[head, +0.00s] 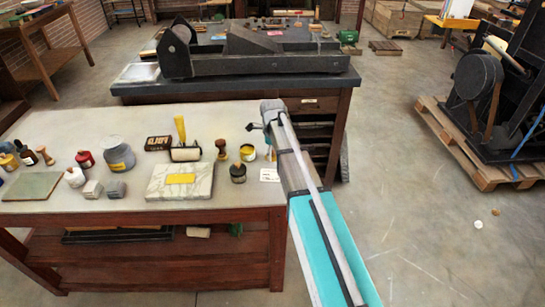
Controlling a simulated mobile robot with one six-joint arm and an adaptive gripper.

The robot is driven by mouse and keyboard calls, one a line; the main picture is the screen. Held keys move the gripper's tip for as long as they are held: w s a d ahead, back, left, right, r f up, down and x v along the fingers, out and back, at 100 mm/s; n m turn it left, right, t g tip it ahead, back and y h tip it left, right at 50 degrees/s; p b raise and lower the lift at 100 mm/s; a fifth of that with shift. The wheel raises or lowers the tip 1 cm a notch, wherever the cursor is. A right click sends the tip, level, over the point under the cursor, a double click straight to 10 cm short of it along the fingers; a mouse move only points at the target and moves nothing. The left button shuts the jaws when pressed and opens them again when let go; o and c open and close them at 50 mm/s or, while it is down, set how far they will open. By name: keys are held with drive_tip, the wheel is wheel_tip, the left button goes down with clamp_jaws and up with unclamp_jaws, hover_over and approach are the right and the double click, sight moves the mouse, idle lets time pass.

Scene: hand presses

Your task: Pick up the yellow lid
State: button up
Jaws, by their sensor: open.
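My gripper (258,126) is at the end of my arm, above the right end of the pale worktable (50,127). It is open, and I see nothing between its fingers. Just below it stands a small tin (248,153) with yellow on it. A small yellow patch (271,154) shows beside my arm, right of the tin; it may be the yellow lid, but it is too small and partly hidden to tell. A dark jar (238,173) stands in front of the tin, apart from the gripper.
A marble slab (160,193) with a yellow piece on it, a brayer (186,154), a wooden-handled tool (221,149), a grey pot (117,153) and several bottles stand leftward. A dark bench with a press (270,66) is behind.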

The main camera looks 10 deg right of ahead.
idle(0.3)
drive_tip(key=shift+s, duration=0.1)
drive_tip(key=c, duration=1.3)
